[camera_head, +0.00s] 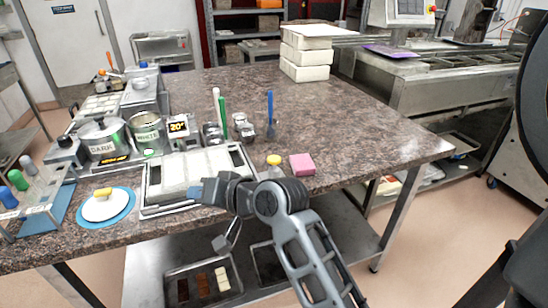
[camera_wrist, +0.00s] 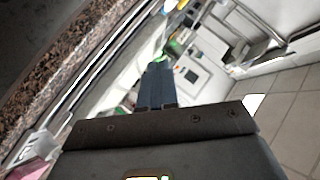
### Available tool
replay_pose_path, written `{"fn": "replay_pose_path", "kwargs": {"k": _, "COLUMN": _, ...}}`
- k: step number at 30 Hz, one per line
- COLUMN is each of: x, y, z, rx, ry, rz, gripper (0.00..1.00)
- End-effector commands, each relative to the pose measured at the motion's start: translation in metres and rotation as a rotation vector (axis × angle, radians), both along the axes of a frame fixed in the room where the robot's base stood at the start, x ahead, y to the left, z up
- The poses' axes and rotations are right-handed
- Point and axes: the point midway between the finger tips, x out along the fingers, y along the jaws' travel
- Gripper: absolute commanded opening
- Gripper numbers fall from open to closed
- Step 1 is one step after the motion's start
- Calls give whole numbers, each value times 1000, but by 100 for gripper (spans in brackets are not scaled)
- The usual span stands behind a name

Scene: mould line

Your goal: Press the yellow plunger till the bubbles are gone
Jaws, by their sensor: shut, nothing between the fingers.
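A yellow knob (camera_head: 103,192) sits on a white round piece (camera_head: 108,207) on a blue round mat at the table's front left. A second yellow piece (camera_head: 274,160) tops a small pale container behind my arm. I cannot tell which is the plunger. A pale mould in a metal tray (camera_head: 148,189) lies between them. My gripper (camera_head: 194,192) is shut and empty over the tray's front edge, apart from both yellow pieces and pointing left. The wrist view shows its blue fingers (camera_wrist: 157,86) together. No bubbles can be made out.
Dark and white labelled pots (camera_head: 148,137) stand behind the tray. A rack with blue and green-topped items (camera_head: 35,195) is at far left. A pink block (camera_head: 302,164) lies right of the second yellow piece. White boxes (camera_head: 305,66) are stacked at the back. The table's right side is clear.

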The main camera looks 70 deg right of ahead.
Motion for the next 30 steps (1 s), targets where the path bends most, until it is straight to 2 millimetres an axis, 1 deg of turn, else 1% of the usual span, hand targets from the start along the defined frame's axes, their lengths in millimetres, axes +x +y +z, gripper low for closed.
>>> {"fn": "replay_pose_path", "kwargs": {"k": 1, "x": 4, "y": -20, "z": 10, "rx": -1, "ry": 3, "rz": -4, "gripper": 0}}
{"fn": "replay_pose_path", "kwargs": {"k": 4, "x": 7, "y": -50, "z": 22, "rx": 9, "ry": 24, "rz": 0, "gripper": 0}}
{"fn": "replay_pose_path", "kwargs": {"k": 8, "x": 3, "y": -91, "z": 40, "rx": 13, "ry": 67, "rz": 4, "gripper": 0}}
{"fn": "replay_pose_path", "kwargs": {"k": 11, "x": -6, "y": -122, "z": 52, "rx": 14, "ry": 112, "rz": 4, "gripper": 0}}
{"fn": "replay_pose_path", "kwargs": {"k": 14, "x": -21, "y": -153, "z": 63, "rx": 13, "ry": 169, "rz": 0, "gripper": 0}}
{"fn": "replay_pose_path", "kwargs": {"k": 15, "x": -28, "y": -164, "z": 67, "rx": 12, "ry": 194, "rz": -3, "gripper": 0}}
{"fn": "replay_pose_path", "kwargs": {"k": 18, "x": -47, "y": -189, "z": 76, "rx": 12, "ry": 255, "rz": -12, "gripper": 0}}
{"fn": "replay_pose_path", "kwargs": {"k": 21, "x": -65, "y": -208, "z": 82, "rx": 14, "ry": 311, "rz": -21, "gripper": 0}}
{"fn": "replay_pose_path", "kwargs": {"k": 24, "x": -79, "y": -220, "z": 86, "rx": 18, "ry": 352, "rz": -28, "gripper": 0}}
{"fn": "replay_pose_path", "kwargs": {"k": 27, "x": -87, "y": -227, "z": 88, "rx": 21, "ry": 377, "rz": -34, "gripper": 0}}
{"fn": "replay_pose_path", "kwargs": {"k": 30, "x": -91, "y": -230, "z": 89, "rx": 22, "ry": 386, "rz": -35, "gripper": 0}}
